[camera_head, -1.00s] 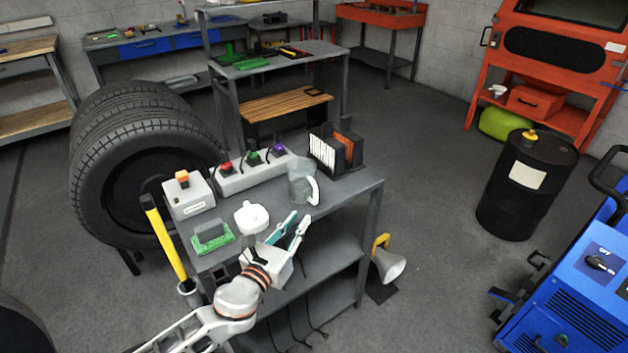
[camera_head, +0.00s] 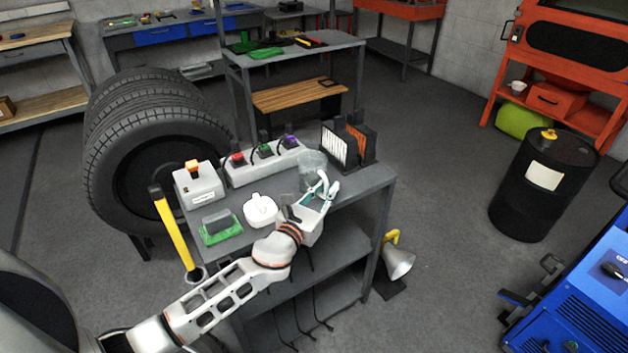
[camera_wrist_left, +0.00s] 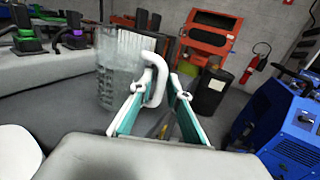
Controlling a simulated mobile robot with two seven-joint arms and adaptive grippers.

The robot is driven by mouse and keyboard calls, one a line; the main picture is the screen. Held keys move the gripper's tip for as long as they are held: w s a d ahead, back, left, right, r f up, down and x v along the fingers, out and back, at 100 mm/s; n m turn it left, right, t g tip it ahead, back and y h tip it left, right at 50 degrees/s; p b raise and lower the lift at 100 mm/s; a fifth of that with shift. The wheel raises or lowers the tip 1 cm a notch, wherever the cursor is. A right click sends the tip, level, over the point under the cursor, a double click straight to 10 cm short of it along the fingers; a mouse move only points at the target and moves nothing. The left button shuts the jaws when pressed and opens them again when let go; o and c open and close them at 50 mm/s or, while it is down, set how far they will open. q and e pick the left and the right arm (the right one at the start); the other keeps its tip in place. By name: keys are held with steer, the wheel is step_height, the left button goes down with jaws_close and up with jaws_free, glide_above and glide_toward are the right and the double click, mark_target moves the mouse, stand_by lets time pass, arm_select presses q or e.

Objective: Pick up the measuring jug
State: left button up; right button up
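My left gripper (camera_head: 323,190) is just in front of the jug, on the handle's side. In the left wrist view its fingers (camera_wrist_left: 160,88) are spread, with the handle showing between their tips. I cannot tell whether either finger touches it. My right gripper is not in view.
A white lidded pot (camera_head: 260,209) stands left of my gripper, near a green-based block (camera_head: 220,226). A switch box with coloured plugs (camera_head: 262,162) lies behind. A black rack (camera_head: 349,146) stands close behind the jug at right. The bench's right front is clear.

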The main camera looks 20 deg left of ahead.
arm_select(q)
jaws_close()
steer(key=shift+r, duration=0.25)
